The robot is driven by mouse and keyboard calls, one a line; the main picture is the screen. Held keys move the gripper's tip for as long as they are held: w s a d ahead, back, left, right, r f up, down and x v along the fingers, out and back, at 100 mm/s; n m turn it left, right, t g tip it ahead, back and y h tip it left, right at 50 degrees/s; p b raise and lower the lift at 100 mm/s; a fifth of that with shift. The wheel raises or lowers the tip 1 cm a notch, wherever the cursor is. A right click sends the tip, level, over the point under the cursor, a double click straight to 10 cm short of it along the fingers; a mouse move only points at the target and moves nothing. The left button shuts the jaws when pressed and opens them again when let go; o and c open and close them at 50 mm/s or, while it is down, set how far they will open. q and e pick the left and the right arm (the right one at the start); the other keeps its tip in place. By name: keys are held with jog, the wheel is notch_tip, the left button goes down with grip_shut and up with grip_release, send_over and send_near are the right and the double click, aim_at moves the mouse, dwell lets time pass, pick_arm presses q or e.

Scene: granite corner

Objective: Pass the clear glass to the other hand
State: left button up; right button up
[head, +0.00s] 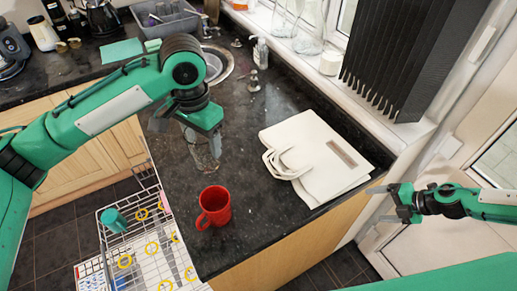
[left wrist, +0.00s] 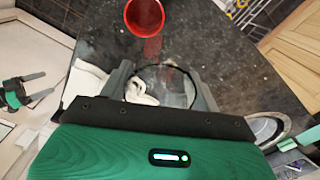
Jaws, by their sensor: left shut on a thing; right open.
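The clear glass (head: 203,155) is upright at the dark counter, below my left gripper (head: 207,131). My left gripper is shut on the glass near its top. In the left wrist view the glass's round rim (left wrist: 165,66) shows between the two fingers (left wrist: 162,90). I cannot tell whether its base touches the counter. My right gripper (head: 385,204) is open and empty, out past the counter's right edge. It also shows at the left of the left wrist view (left wrist: 38,89).
A red mug (head: 214,207) stands on the counter (head: 255,235) in front of the glass. A white bag (head: 318,155) lies to the right. A sink (head: 217,65), soap bottle (head: 260,53) and grey tub (head: 165,20) are behind. An open dishwasher rack (head: 150,245) is at lower left.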

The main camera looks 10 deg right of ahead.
jog(key=w+a+r+n+y, duration=0.1)
jog(key=w+a+r, duration=0.2)
jog(key=w+r, duration=0.3)
jog(key=w+a+r+y, duration=0.1)
jog(key=w+a+r, duration=0.25)
jog(key=r, duration=0.35)
jog(key=w+a+r+m+t+y, duration=0.1)
jog(key=w+a+r+y, duration=0.1)
jog(key=a+r, duration=0.3)
jog(key=w+a+r+t+y, duration=0.1)
jog(key=w+a+r, duration=0.15)
jog(key=a, duration=0.55)
jog(key=a+r+m+t+y, duration=0.2)
jog(key=a+r+m, duration=0.2)
jog(key=a, duration=0.4)
jog(key=m+g, duration=0.3)
jog(key=m, duration=0.5)
send_near(207, 147)
jog(key=w+d+f, duration=0.1)
jog(key=w+f, duration=0.2)
jog(key=w, duration=0.1)
jog(key=s, duration=0.2)
jog(key=shift+m+y, duration=0.3)
jog(key=shift+y, duration=0.1)
jog(key=x, duration=1.1)
jog(key=shift+w+a+f, duration=0.2)
jog(key=shift+a+f, duration=0.05)
